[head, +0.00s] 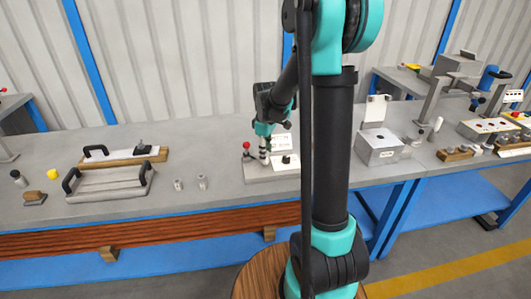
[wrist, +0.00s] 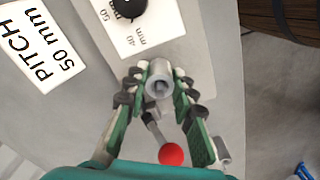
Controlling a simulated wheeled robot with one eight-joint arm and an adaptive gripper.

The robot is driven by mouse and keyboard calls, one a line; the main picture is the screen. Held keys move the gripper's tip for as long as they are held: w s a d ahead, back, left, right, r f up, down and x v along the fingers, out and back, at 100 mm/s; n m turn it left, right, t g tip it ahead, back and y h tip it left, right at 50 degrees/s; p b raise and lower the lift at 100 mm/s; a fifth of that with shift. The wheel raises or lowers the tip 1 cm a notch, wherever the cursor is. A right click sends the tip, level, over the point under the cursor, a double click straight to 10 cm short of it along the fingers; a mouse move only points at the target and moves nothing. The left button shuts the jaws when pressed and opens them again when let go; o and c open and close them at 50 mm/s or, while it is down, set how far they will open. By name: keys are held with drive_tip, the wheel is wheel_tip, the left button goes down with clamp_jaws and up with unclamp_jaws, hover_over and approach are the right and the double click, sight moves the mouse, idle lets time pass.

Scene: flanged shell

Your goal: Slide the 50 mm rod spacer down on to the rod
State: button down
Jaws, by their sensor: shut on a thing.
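My gripper (wrist: 160,92) is shut on a grey hollow spacer (wrist: 158,78), one finger on each side of it. In the wrist view I look down on its open round end. Something darker shows inside the bore, but I cannot tell whether it is the rod. In the head view my gripper (head: 264,146) is over the grey fixture base (head: 262,176), fingers pointing down. The rod cannot be made out clearly in either view. A red-knobbed lever (wrist: 171,154) stands close to the gripper.
A plate marked PITCH 50 mm (wrist: 40,45) and a black dial (wrist: 128,6) lie beside the gripper. Two small grey cylinders (head: 178,184) (head: 202,181) stand on the bench to the left. A handled grey plate (head: 108,184) lies further left. Bench between is clear.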

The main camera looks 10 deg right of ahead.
drive_tip(key=shift+f, duration=0.5)
drive_tip(key=c, duration=1.2)
unclamp_jaws()
wheel_tip(320, 180, up, 12)
drive_tip(key=shift+f, duration=0.1)
drive_tip(key=s+d+f+m+t, duration=0.1)
drive_tip(key=s+f+m, duration=0.2)
drive_tip(key=s, duration=0.4)
drive_tip(key=s+d+f+m+t, duration=0.1)
drive_tip(key=s+f+m, duration=0.3)
drive_tip(key=s, duration=0.3)
drive_tip(key=s+d+f+m+t, duration=0.2)
drive_tip(key=s+f+m, duration=0.2)
drive_tip(key=s, duration=0.4)
drive_tip(key=shift+f, duration=0.9)
